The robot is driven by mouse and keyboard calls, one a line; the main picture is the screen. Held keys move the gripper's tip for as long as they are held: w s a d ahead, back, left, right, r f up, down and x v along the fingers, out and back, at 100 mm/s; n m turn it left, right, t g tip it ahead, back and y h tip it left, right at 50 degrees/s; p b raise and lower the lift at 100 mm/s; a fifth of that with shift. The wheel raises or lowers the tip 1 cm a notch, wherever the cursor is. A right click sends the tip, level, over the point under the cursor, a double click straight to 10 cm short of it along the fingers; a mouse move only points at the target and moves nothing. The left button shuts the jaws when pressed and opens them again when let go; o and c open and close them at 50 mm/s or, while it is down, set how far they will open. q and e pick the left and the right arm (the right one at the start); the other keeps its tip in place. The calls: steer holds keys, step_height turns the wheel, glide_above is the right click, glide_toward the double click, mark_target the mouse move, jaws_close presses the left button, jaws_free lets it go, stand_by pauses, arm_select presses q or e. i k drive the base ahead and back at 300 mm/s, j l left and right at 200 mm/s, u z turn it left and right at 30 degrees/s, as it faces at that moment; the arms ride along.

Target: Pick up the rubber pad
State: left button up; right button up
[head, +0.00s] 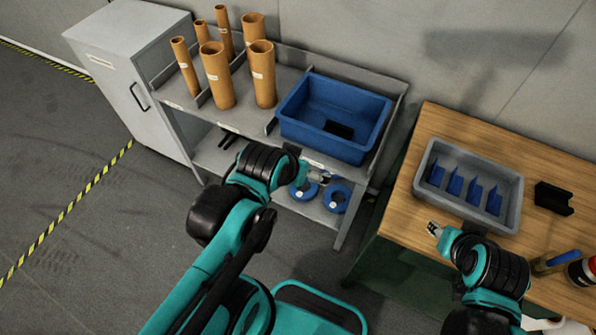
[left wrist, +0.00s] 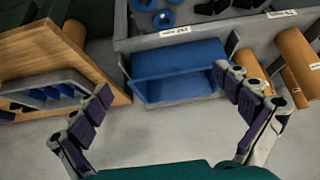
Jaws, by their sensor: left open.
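A black piece (head: 338,130), which may be the rubber pad, lies in the blue bin (head: 293,126) on the top shelf. Another dark, folded-looking piece (head: 553,198) lies on the wooden table; I cannot tell for sure which is the pad. My left gripper (head: 318,179) is in front of the shelf, below the bin's front edge. In the left wrist view its two fingers (left wrist: 163,85) are spread and empty, with the blue bin (left wrist: 180,92) beyond them. My right gripper (head: 433,228) is by the grey tray's near left corner; its fingers are too small to read.
A grey tray (head: 428,197) with several blue dividers stands on the wooden table (head: 455,122). Several brown tubes (head: 217,75) stand left of the bin. Blue rings (head: 337,197) lie on the lower shelf. A grey cabinet (head: 130,60) adjoins the shelf; bottles stand at the right.

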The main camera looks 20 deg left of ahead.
mark_target(555, 199)
steer(key=z, duration=1.25)
steer(key=i+l+u, duration=0.1)
steer(key=u, duration=0.4)
steer(key=i+l+u, duration=0.25)
steer(key=l, duration=0.35)
steer(key=l+u, duration=0.2)
steer(key=l, duration=0.4)
steer(key=i+l+u, duration=0.25)
steer(key=l, duration=1)
